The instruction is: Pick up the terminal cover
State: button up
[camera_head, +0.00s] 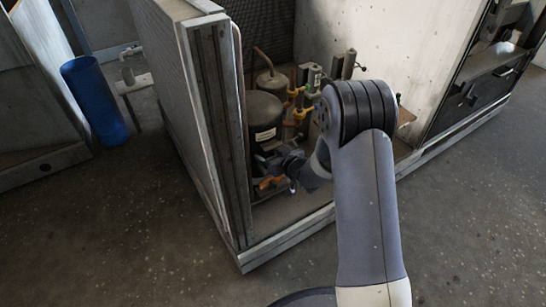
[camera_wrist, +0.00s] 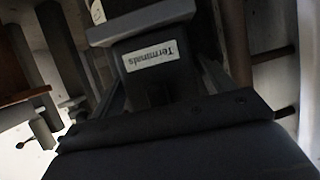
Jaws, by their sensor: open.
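The terminal cover (camera_wrist: 150,88) is a dark block with a white label reading "Terminals", seen upside down in the wrist view. It fills the middle of that view, very close to the camera. My gripper (camera_head: 279,166) is open inside the unit, low beside the black compressor (camera_head: 263,113). In the wrist view, dark bars run along both sides of the cover, and I cannot tell whether they touch it. In the head view the cover is hard to make out among the dark parts near my gripper.
The open metal housing (camera_head: 205,130) has a tall panel to the left of my arm and a pale wall (camera_head: 390,45) behind it. Pipes and yellow fittings (camera_head: 297,104) stand close beside the compressor. A blue bin (camera_head: 95,100) stands outside at left. The floor in front is clear.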

jog(key=c, duration=0.7)
jog(key=shift+c, duration=0.3)
jog(key=shift+r, duration=0.2)
